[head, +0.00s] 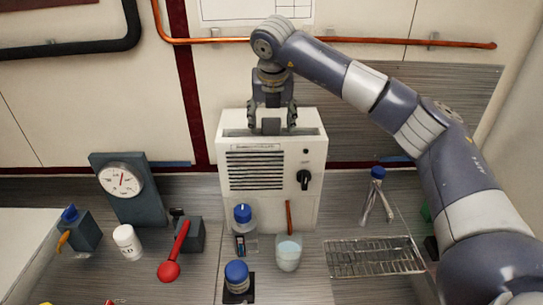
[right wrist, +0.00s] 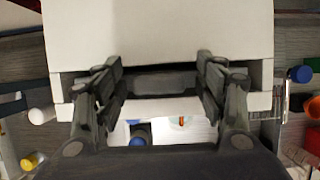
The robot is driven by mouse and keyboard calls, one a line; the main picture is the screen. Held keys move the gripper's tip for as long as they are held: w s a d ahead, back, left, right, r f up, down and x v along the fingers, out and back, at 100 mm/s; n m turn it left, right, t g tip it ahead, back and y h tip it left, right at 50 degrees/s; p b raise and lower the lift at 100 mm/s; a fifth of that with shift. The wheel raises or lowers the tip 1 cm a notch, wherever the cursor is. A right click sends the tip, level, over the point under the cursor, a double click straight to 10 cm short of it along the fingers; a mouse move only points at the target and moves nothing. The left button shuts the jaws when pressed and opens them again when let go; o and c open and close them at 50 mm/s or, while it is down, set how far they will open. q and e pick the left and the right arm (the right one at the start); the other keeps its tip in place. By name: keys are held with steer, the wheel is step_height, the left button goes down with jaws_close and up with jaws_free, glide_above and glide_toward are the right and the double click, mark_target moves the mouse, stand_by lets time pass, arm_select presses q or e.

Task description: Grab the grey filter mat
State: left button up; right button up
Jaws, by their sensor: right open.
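The grey filter mat (head: 271,126) shows as a small dark grey block at the slot in the top of the white box unit (head: 312,150). In the right wrist view the grey filter mat (right wrist: 162,82) lies in the slot between my fingers. My right gripper (head: 272,113) points down over the top of the unit. Its two fingers are open, one on each side of the mat, with a gap showing on both sides. How deep the mat sits in the slot is hidden. My left gripper is not in view.
Blue-capped bottles (head: 243,216) and a beaker (head: 288,254) stand in front of the unit. A gauge (head: 122,181) and a red-handled lever (head: 178,252) are at left. A wire rack (head: 375,258) is at right. A copper pipe (head: 450,43) runs along the wall behind.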

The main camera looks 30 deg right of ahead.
jaws_close()
steer(key=shift+a+r, duration=0.1)
steer(key=shift+r, duration=0.05)
